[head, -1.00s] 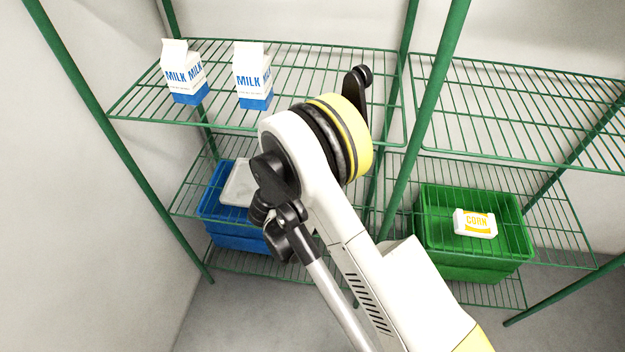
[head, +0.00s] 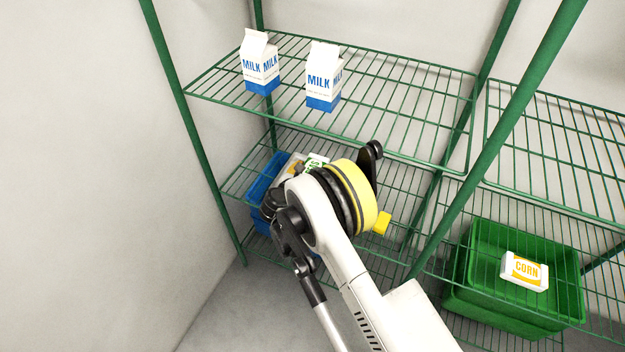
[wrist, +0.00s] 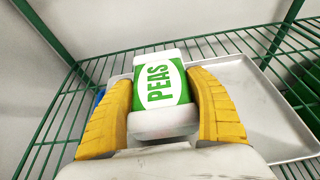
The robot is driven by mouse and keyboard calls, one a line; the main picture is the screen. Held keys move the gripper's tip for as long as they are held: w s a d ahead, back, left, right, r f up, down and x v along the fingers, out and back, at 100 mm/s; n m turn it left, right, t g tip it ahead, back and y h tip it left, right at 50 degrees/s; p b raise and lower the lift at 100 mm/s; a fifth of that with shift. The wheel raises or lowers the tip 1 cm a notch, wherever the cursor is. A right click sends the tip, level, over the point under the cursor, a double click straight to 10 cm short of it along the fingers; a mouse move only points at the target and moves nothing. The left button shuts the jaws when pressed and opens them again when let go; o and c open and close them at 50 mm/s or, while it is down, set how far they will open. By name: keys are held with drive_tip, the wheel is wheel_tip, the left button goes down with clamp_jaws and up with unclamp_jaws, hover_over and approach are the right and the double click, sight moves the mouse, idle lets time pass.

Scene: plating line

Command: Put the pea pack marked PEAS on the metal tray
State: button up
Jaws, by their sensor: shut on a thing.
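The pea pack (wrist: 158,92), white and green with PEAS on its label, is between the two yellow fingers of my gripper (wrist: 160,80) in the wrist view. The fingers press on its two sides, and the pack is off the shelf. A small part of the pack (head: 316,160) shows above my arm in the head view; my arm hides the fingers there. The metal tray (wrist: 258,112) lies on the green wire shelf behind and to the right of the pack in the wrist view. The pack and my gripper hide part of the tray.
Two milk cartons (head: 260,64) (head: 323,78) stand on the upper wire shelf. A blue bin (head: 263,180) is on the lower left shelf, partly hidden. A green bin (head: 468,262) with a corn pack (head: 524,270) is at right. Green posts (head: 505,130) stand close to my arm.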

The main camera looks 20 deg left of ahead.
wheel_tip(320, 180, down, 4)
drive_tip(key=shift+r+b, duration=0.1)
drive_tip(key=shift+b, duration=0.85)
drive_tip(key=shift+r, duration=0.15)
drive_tip(key=o, duration=1.4)
drive_tip(key=shift+s+r, duration=0.1)
drive_tip(key=shift+s, duration=0.15)
drive_tip(key=p+v, duration=0.4)
drive_tip(key=v, duration=0.7)
drive_tip(key=shift+s, duration=0.25)
